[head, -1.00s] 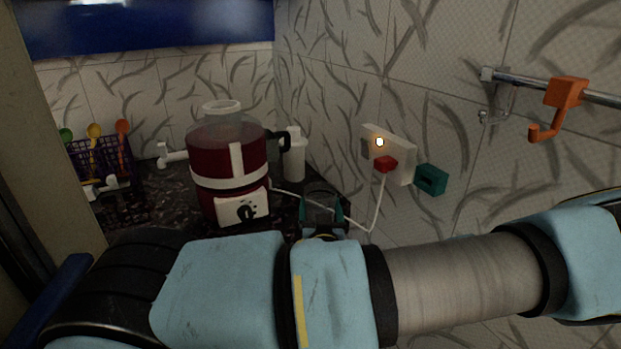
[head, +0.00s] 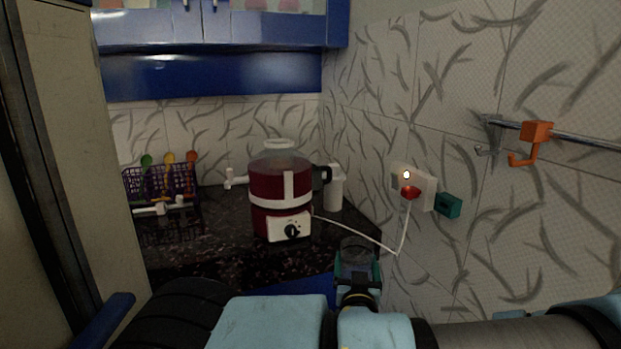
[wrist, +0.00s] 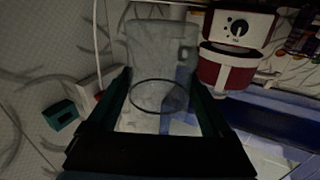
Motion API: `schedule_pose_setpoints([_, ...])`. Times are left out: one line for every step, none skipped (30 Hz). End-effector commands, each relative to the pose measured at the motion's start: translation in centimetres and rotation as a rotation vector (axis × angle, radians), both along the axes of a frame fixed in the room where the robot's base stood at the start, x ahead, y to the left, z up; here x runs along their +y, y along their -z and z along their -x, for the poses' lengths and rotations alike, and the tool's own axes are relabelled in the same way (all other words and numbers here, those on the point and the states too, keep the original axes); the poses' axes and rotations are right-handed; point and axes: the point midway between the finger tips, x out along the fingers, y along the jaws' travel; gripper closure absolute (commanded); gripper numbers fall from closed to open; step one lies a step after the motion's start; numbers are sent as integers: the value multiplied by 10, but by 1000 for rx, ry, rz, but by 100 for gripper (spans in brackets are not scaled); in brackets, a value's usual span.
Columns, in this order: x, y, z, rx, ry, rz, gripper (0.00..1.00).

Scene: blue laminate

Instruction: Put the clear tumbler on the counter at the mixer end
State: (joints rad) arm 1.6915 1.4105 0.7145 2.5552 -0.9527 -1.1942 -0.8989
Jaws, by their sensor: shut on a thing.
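The clear tumbler (wrist: 160,70) is between the fingers of my gripper (wrist: 168,95) in the wrist view, see-through with a dark ring at its near rim. My gripper (head: 358,262) is shut on it in the head view, in front of the counter's right part, where the tumbler is only faintly visible. The dark speckled counter (head: 225,240) runs along the back wall. The red and white mixer (head: 281,195) stands on it, left of and beyond my gripper. The mixer also shows at the upper right of the wrist view (wrist: 235,45).
A white bottle (head: 334,190) stands right of the mixer. A purple basket (head: 160,185) with colored spoons is at the left. A white cord runs to the wall socket (head: 425,188). Bare counter shows between basket and mixer. Blue cabinets (head: 230,75) hang above.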

Motion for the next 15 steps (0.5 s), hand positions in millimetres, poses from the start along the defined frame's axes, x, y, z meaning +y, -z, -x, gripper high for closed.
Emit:
schedule_pose_setpoints([5,3,-3,-4,-6,-5,82])
schedule_pose_setpoints([7,5,-4,-5,-8,-4,82])
schedule_pose_setpoints([10,8,-6,-7,-10,-5,82])
schedule_pose_setpoints([12,9,-7,-8,-12,-5,82])
schedule_pose_setpoints([14,11,-9,-10,-13,-5,82])
schedule_pose_setpoints([17,13,-10,-12,-15,-6,82])
schedule_pose_setpoints([20,16,-12,-15,-15,-7,82])
schedule_pose_setpoints([23,18,-13,-17,-18,-7,82])
schedule_pose_setpoints([27,21,-16,-19,-21,-7,82])
schedule_pose_setpoints([30,24,-17,-21,-23,-8,82])
schedule_pose_setpoints([34,26,-19,-23,-25,-8,82])
schedule_pose_setpoints([40,31,-21,-25,-28,-10,82])
schedule_pose_setpoints([44,34,-22,-26,-31,-10,82])
schedule_pose_setpoints([48,38,-24,-27,-34,-10,82])
schedule_pose_setpoints([54,42,-26,-28,-36,-12,82])
